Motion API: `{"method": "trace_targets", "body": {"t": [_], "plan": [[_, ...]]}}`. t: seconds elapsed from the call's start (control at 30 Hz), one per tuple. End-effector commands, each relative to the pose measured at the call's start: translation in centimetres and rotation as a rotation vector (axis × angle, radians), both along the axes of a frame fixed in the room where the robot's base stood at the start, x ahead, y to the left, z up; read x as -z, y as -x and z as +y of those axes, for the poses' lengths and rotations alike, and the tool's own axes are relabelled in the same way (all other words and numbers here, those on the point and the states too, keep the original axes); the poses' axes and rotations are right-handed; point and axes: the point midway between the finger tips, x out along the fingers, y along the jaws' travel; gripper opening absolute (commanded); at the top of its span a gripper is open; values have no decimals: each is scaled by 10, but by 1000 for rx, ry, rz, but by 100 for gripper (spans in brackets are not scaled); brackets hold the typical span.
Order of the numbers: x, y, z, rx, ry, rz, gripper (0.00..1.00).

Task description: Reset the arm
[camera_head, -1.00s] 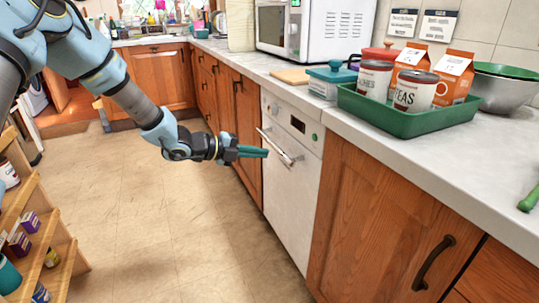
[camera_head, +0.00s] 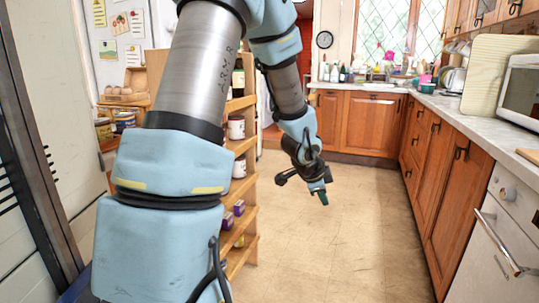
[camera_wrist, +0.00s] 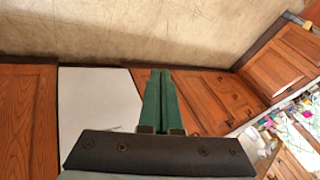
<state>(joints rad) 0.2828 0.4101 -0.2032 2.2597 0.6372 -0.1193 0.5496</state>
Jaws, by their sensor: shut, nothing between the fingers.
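My gripper (camera_head: 323,197) hangs at the end of my blue and grey arm, over the open floor in the middle of the head view. It points down and away, apart from any furniture. In the wrist view my gripper (camera_wrist: 160,75) shows its two green fingers side by side, shut with nothing between them. My arm covers much of the left half of the head view and hides part of the wooden shelf there.
A wooden shelf (camera_head: 245,104) with tins and small boxes stands close behind my arm. Wooden cabinets (camera_head: 440,185) and a white dishwasher (camera_head: 490,255) with a bar handle line the right. The tan floor (camera_head: 345,245) between is clear.

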Motion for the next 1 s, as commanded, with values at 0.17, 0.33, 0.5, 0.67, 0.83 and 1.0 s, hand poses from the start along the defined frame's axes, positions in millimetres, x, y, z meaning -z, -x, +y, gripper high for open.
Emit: {"method": "trace_targets", "body": {"t": [0.17, 0.33, 0.5, 0.67, 0.83, 1.0], "plan": [[-14, 30, 118, -582, 6, 196, 0], [-22, 82, 185, -1034, 61, 363, 0], [-28, 142, 223, -1438, 145, 535, 0], [-63, 149, 224, -1487, 154, 561, 0], [-99, 149, 224, -1483, 154, 560, 0], [-137, 148, 223, -1480, 153, 559, 0]]}}
